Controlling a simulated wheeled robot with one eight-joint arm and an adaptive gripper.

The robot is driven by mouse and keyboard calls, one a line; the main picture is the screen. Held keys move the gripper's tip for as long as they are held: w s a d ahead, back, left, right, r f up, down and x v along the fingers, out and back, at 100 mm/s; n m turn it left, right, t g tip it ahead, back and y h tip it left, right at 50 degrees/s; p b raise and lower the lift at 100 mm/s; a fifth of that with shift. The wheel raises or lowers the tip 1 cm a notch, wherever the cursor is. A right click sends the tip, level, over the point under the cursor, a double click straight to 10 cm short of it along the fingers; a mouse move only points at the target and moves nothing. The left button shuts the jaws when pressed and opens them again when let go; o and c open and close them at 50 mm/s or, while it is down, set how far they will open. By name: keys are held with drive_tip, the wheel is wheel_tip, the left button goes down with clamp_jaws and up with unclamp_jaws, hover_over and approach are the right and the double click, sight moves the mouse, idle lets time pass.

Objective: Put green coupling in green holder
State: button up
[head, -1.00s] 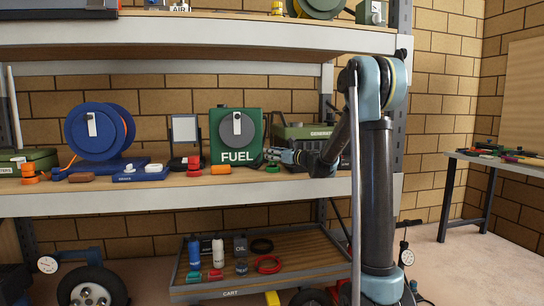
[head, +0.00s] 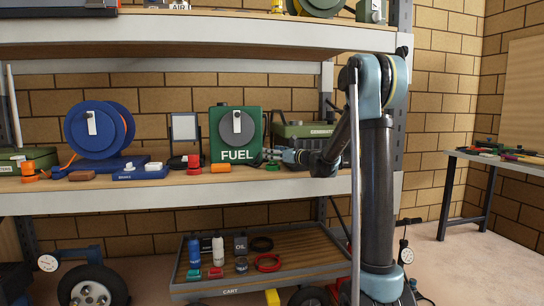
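A small green ring-like piece (head: 273,167), likely the green coupling, lies on the middle shelf to the right of the green FUEL can. My gripper (head: 265,157) reaches in from the right, just above and slightly left of this piece. The gripper is small and dark here, and I cannot tell whether its fingers are open or touch anything. A small green item (head: 194,273) sits in the cart tray below; it may be the green holder, but its shape is too small to be sure.
The FUEL can (head: 235,136) stands close beside my gripper, with a green generator (head: 303,130) behind. An orange cylinder (head: 220,168) and red pieces (head: 194,161) lie to the left. The cart tray (head: 315,279) has bare room at right; bottles stand at its left.

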drive_tip(key=v, duration=1.1)
drive_tip(key=shift+d, duration=0.1)
drive_tip(key=s+d+f+n+g+h, duration=0.1)
drive_tip(key=s+f+n+g+h, duration=0.1)
drive_tip(key=s+f+n, duration=0.45)
drive_tip(key=s+d+f+n+g+h, duration=0.1)
drive_tip(key=s+f+n+g+h, duration=0.15)
drive_tip(key=s, duration=0.75)
drive_tip(key=s+d+f+n+g+h, duration=0.1)
drive_tip(key=s+f+n+g, duration=0.15)
drive_tip(key=s+n, duration=0.45)
drive_tip(key=s+d+f+n+g+h, duration=0.1)
drive_tip(key=s+d+f+n+h, duration=0.3)
drive_tip(key=s+d+f, duration=0.3)
drive_tip(key=s+d+f+n+g+h, duration=0.1)
drive_tip(key=s+d+f+n+h, duration=0.3)
drive_tip(key=s, duration=1.1)
drive_tip(key=d+f+n, duration=0.2)
drive_tip(key=d+f, duration=0.2)
drive_tip(key=shift+d+f, duration=0.25)
drive_tip(key=shift+f, duration=0.05)
drive_tip(key=shift+h, duration=0.25)
drive_tip(key=shift+w+f, duration=0.2)
drive_tip(key=shift+w, duration=0.2)
